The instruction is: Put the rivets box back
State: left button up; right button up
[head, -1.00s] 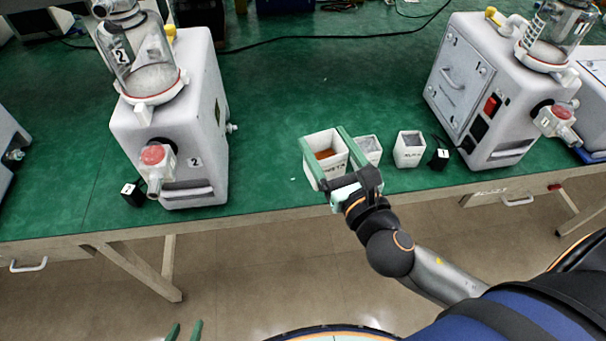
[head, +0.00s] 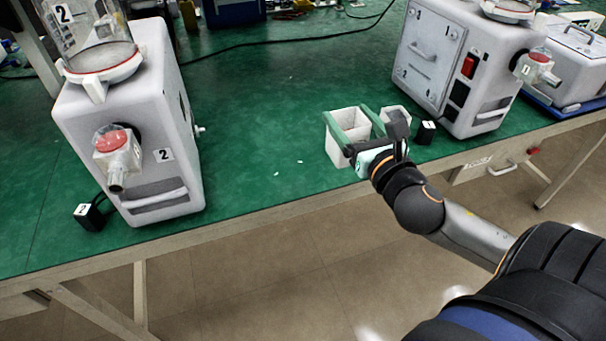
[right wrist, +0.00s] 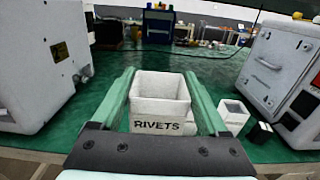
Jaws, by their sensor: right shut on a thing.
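The rivets box (head: 340,150) is a white open-topped box. It is between the two green fingers of my right gripper (head: 350,126), near the table's front edge. In the right wrist view the rivets box (right wrist: 160,112) shows its RIVETS label facing the camera, with the fingers of my right gripper (right wrist: 163,104) along its left and right sides. The box looks upright. I cannot tell whether its base touches the table, and its contents are not visible. My left gripper is not in view.
A second white box (right wrist: 234,114) stands just right of the rivets box. A black block (head: 426,132) stands by the right pump (head: 455,70). The left pump (head: 130,120) is well to the left.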

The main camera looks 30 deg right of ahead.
jog(key=shift+d+f+b, duration=0.1)
jog(key=shift+d+b, duration=0.05)
jog(key=shift+b, duration=0.15)
jog(key=w+b, duration=0.1)
jog(key=w+f+b, duration=0.1)
jog(key=b, duration=0.1)
jog(key=shift+w+f, duration=0.15)
jog(key=shift+w, duration=0.05)
jog(key=w+f+b, duration=0.1)
jog(key=w+f, duration=0.2)
jog(key=w+f+b, duration=0.2)
jog(key=w+f, duration=0.2)
jog(key=w+a+f+b, duration=0.1)
jog(key=w+f, duration=0.3)
jog(key=shift+w+f+b, duration=0.25)
jog(key=shift+b, duration=0.15)
